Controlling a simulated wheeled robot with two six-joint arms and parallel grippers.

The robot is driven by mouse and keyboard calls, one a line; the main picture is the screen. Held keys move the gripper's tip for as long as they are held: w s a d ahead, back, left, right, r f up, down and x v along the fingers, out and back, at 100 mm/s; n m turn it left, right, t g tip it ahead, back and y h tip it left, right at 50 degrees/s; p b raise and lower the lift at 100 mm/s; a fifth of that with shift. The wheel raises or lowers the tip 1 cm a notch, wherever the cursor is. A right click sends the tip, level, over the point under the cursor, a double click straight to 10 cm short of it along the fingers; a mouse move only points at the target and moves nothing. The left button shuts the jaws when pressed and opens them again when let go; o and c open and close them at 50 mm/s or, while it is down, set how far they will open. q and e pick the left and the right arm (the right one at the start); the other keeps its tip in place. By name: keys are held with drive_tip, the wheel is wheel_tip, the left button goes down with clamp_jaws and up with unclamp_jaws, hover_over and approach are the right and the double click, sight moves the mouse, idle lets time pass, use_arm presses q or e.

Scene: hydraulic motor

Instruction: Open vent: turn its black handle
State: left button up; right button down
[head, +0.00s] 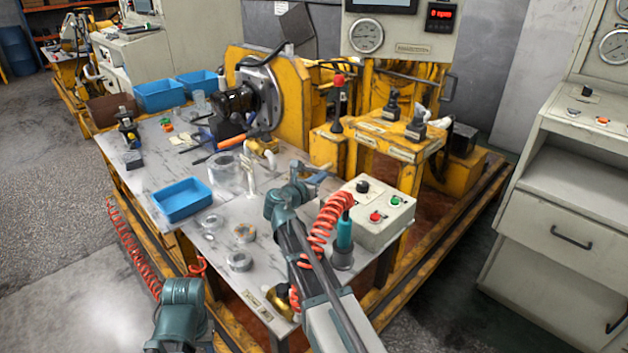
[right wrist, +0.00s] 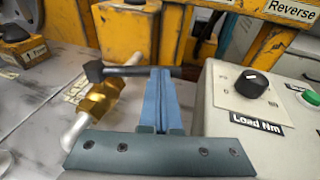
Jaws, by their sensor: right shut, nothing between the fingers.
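The vent is a brass valve body (right wrist: 100,99) with a white pipe (right wrist: 78,132) at its lower end, left of my fingers in the right wrist view. Its black handle (right wrist: 112,71) is a bar running sideways from a rounded hub towards my fingertips. My right gripper (right wrist: 160,75) is shut and empty. Its blue fingertips overlap the bar's right part in the picture; I cannot tell whether they touch it. The right gripper (head: 318,178) also shows in the head view, beside the control box. The vent is hard to make out there. My left gripper is out of view.
The control box (right wrist: 225,118) with a black knob stands close on the right of my fingers; it also shows in the head view (head: 382,232). Yellow machine frame (right wrist: 126,38) stands behind the vent. A blue tray (head: 182,200) and metal rings lie on the workbench.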

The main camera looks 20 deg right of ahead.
drive_tip(key=shift+w+d, duration=0.25)
drive_tip(key=shift+d, duration=0.25)
drive_tip(key=shift+s+d+t, duration=0.1)
drive_tip(key=shift+d+t, duration=0.2)
drive_tip(key=shift+d, duration=0.05)
drive_tip(key=shift+w+d+n+t+y, duration=0.6)
drive_tip(key=shift+n+y, duration=0.1)
drive_tip(key=shift+n, duration=0.1)
drive_tip(key=shift+r+x, duration=0.15)
drive_tip(key=shift+x, duration=0.55)
drive_tip(key=shift+r+x, duration=0.1)
drive_tip(key=shift+x, duration=0.6)
drive_tip(key=shift+w+d, duration=0.2)
drive_tip(key=shift+d, duration=0.05)
drive_tip(key=shift+w+d+n+t+y, duration=0.2)
drive_tip(key=shift+w+n+t+y, duration=0.1)
drive_tip(key=shift+n+t+y, duration=0.35)
drive_tip(key=shift+w+d, duration=0.15)
drive_tip(key=shift+w, duration=0.75)
drive_tip(key=shift+w+d, duration=0.15)
drive_tip(key=shift+w, duration=0.8)
